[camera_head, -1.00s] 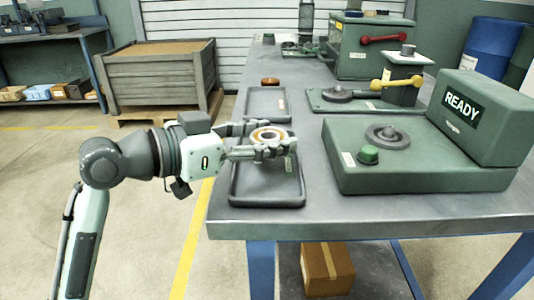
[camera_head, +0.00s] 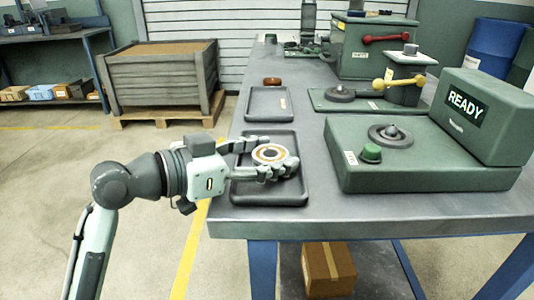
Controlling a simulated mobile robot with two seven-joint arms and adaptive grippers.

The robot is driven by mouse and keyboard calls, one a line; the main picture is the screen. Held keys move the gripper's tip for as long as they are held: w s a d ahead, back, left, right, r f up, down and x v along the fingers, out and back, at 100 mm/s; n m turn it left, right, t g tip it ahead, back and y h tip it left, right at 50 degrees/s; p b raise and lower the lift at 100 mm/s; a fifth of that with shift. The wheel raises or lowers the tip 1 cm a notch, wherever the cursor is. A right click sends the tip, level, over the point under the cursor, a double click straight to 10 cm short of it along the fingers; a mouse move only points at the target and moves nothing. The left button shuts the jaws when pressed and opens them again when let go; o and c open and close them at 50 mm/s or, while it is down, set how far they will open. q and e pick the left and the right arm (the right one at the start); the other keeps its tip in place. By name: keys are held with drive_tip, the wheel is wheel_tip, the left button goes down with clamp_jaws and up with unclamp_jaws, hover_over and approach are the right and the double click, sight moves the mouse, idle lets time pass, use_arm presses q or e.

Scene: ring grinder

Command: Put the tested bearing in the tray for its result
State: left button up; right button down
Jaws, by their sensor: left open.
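The near finger covers part of the tray and the bearing's lower edge, so I cannot tell whether the bearing rests on the tray floor. A second dark tray (camera_head: 268,104) lies behind, empty. The tester (camera_head: 425,160) at the right shows READY on its screen, and its spindle (camera_head: 391,134) is bare. My right gripper is not in view.
A green button (camera_head: 371,153) is on the tester. Behind it is a fixture with a yellow-handled lever (camera_head: 390,80), and farther back a box with a red handle (camera_head: 385,40). A small brown ring (camera_head: 271,81) lies beyond the trays. The table's front edge is clear.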

sight(263, 155)
use_arm(q)
drive_tip(key=shift+r, duration=0.2)
drive_tip(key=shift+s+a, duration=0.15)
drive_tip(key=shift+a, duration=0.2)
drive_tip(key=v, duration=0.3)
drive_tip(key=shift+a, duration=0.15)
drive_tip(key=b+v, duration=0.1)
drive_tip(key=v, duration=0.7)
drive_tip(key=shift+s, duration=0.2)
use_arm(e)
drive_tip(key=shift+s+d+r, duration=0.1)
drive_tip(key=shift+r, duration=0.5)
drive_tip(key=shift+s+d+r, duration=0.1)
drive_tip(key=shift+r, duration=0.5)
use_arm(q)
drive_tip(key=shift+r, duration=0.1)
